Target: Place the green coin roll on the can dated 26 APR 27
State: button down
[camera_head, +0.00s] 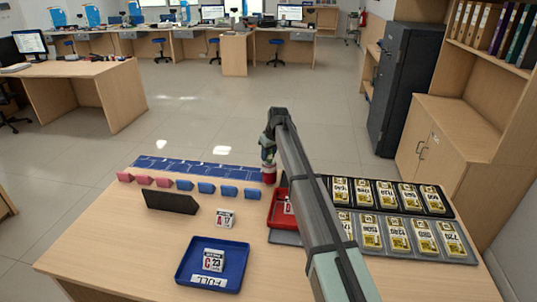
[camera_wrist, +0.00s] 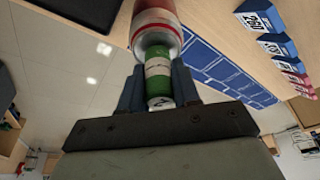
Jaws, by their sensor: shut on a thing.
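My gripper (camera_wrist: 158,88) is shut on the green coin roll (camera_wrist: 157,72), which has a pale band and sits between the two fingers in the wrist view. A red and white can (camera_wrist: 157,22) with a silvery rim lies directly beyond the roll's far end. I cannot tell whether roll and can touch. In the head view the red can (camera_head: 269,174) stands at the far edge of the counter, by the right end of the blue mat, with my gripper (camera_head: 268,158) just above it. The roll is not clear there. No date is readable on the can.
The blue gridded mat (camera_head: 195,169) has a row of pink and blue wedges (camera_head: 185,185) before it. A black wedge (camera_head: 171,202), a white block (camera_head: 226,218), a blue tray (camera_head: 182,278) and a red tray (camera_head: 276,219) stand nearer. Racks of gold-coloured bars (camera_head: 450,262) fill the right side.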

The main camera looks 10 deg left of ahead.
jog(key=c, duration=0.8)
grip_release()
jog(key=v, duration=1.2)
jog(key=shift+r, duration=0.1)
